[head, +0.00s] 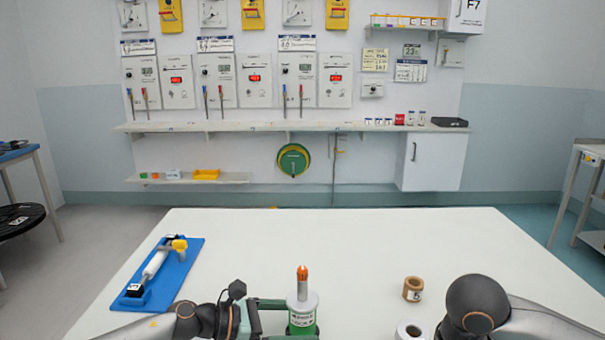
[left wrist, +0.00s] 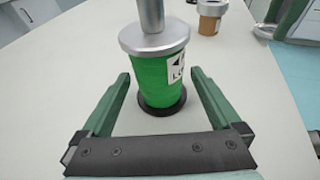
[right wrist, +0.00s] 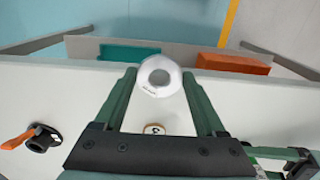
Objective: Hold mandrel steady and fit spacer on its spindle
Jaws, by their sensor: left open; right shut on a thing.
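The mandrel (head: 302,322) has a green body, a silver flange and a grey spindle with an orange tip. It stands upright on the table and shows large in the left wrist view (left wrist: 162,80). My left gripper (head: 285,318) is open, its fingers on either side of the mandrel's body with gaps (left wrist: 160,85). The spacer, a pale ring (right wrist: 145,86), is between the fingers of my right gripper (right wrist: 160,80), which is shut on it. In the head view the spacer (head: 400,332) is at the bottom edge, right of the mandrel and apart from its spindle.
A blue tray (head: 190,262) with a white roller lies at the table's left. An orange-tipped black item (right wrist: 38,140) shows in the right wrist view. The table's far middle is clear.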

